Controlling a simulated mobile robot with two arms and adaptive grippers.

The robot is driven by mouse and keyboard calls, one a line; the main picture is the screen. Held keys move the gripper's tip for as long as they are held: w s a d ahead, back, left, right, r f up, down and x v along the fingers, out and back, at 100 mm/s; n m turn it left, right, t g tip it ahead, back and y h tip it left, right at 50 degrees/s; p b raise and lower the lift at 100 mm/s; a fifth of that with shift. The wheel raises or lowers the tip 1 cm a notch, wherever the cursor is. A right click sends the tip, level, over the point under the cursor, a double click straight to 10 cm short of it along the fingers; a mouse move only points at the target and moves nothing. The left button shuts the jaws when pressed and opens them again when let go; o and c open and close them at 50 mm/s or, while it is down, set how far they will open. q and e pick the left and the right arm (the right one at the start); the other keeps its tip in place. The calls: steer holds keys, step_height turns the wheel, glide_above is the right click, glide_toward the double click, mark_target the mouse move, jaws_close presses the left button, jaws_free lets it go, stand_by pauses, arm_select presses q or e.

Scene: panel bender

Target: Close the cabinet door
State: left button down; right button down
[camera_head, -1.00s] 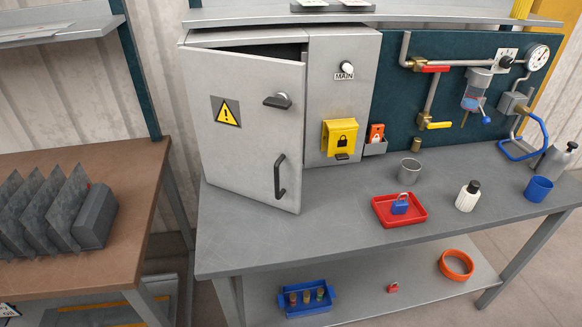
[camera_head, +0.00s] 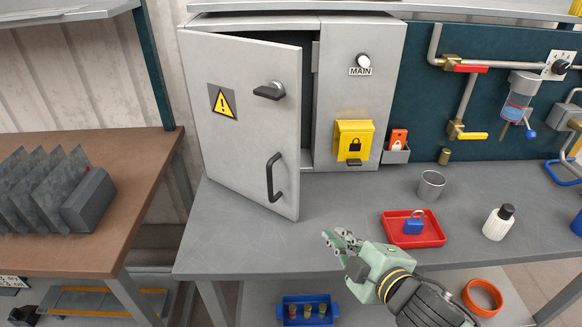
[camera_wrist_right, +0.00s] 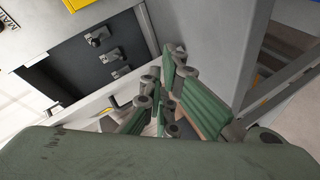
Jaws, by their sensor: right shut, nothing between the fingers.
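The grey cabinet door (camera_head: 240,110), with a yellow warning sign, a knob (camera_head: 270,91) and a black pull handle (camera_head: 274,177), stands ajar. It is hinged at its left, and a dark gap shows along its free right edge. The cabinet body (camera_head: 345,110) stands upright on the bench. My right gripper (camera_head: 341,239) is shut and empty, in front of the bench, to the right of and below the door's free edge, apart from it. In the right wrist view its fingers (camera_wrist_right: 165,88) appear below the dark cabinet opening (camera_wrist_right: 95,62) and a grey panel (camera_wrist_right: 208,45). My left gripper is not in view.
A red tray (camera_head: 434,238) with a blue padlock (camera_head: 413,224), a grey cup (camera_head: 431,186) and a white bottle (camera_head: 498,223) stand right of the door. The bench top (camera_head: 225,235) in front of the door is clear. A brown table (camera_head: 110,240) is at left.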

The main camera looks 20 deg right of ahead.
steer(key=w+a+r+n+t+y, duration=0.1)
steer(key=a+r+n+y, duration=0.2)
steer(key=r+n, duration=0.25)
steer(key=a+r+n+t+y, duration=0.1)
steer(key=a+r+n+y, duration=0.25)
steer(key=r+n, duration=0.2)
steer(key=w+a+m+p, duration=0.1)
steer(key=w+p, duration=0.4)
steer(key=w, duration=0.6)
steer(key=shift+w, duration=0.25)
steer(key=shift+a+r, duration=0.1)
steer(key=shift+a, duration=0.05)
